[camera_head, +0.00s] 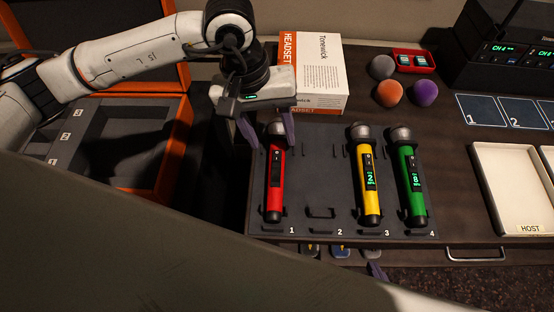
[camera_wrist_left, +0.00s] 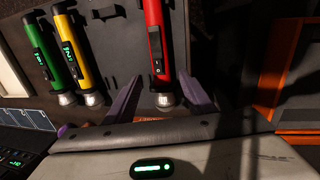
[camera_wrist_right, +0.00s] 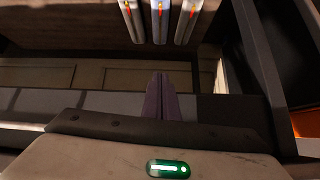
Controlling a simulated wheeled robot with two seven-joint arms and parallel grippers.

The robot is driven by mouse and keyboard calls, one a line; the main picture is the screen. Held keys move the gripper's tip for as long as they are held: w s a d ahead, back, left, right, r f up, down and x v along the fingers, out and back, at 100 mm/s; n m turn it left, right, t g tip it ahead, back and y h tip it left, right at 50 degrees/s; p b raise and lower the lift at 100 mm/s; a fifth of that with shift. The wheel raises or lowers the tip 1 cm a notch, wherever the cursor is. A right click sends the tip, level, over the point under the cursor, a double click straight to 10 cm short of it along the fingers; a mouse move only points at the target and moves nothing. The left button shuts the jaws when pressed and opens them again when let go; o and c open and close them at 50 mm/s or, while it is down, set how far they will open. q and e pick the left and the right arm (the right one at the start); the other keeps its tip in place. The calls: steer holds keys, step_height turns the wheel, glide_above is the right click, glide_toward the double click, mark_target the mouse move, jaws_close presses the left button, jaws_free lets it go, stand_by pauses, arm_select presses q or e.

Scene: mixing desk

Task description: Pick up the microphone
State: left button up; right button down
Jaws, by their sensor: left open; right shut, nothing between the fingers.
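A red microphone (camera_head: 274,180) lies in slot 1 of the dark rack (camera_head: 318,165), its head toward the back. A yellow microphone (camera_head: 370,185) lies in slot 3 and a green microphone (camera_head: 411,185) in slot 4; slot 2 is empty. My left gripper (camera_head: 269,138) is open, its purple fingers on either side of the red microphone near its head. In the left wrist view the red microphone (camera_wrist_left: 155,50) runs between the spread fingers (camera_wrist_left: 160,98), apparently not gripped. My right gripper (camera_wrist_right: 160,90) is shut and empty, low by the desk's front edge; its fingertips show in the head view (camera_head: 377,270).
A headset box (camera_head: 318,75) stands behind the rack. Foam balls (camera_head: 389,92) and a red tray (camera_head: 425,62) are at the back. A cream HOST tray (camera_head: 510,180) lies right. An open orange-edged case (camera_head: 175,150) is left. A drawer handle (camera_head: 475,255) is at the front.

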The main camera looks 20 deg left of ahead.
mark_target(276, 150)
arm_select(q)
steer(key=shift+w+d+f+p, duration=0.1)
steer(key=shift+f+p, duration=0.15)
steer(key=shift+f, duration=0.75)
steer(key=shift+w+d+f+p, duration=0.15)
steer(key=shift+f+p, duration=0.1)
steer(key=shift+f, duration=0.7)
steer(key=shift+w+d+f+p, duration=0.1)
steer(key=shift+f+p, duration=0.15)
steer(key=shift+f, duration=0.75)
steer(key=shift+r, duration=0.1)
jaws_close()
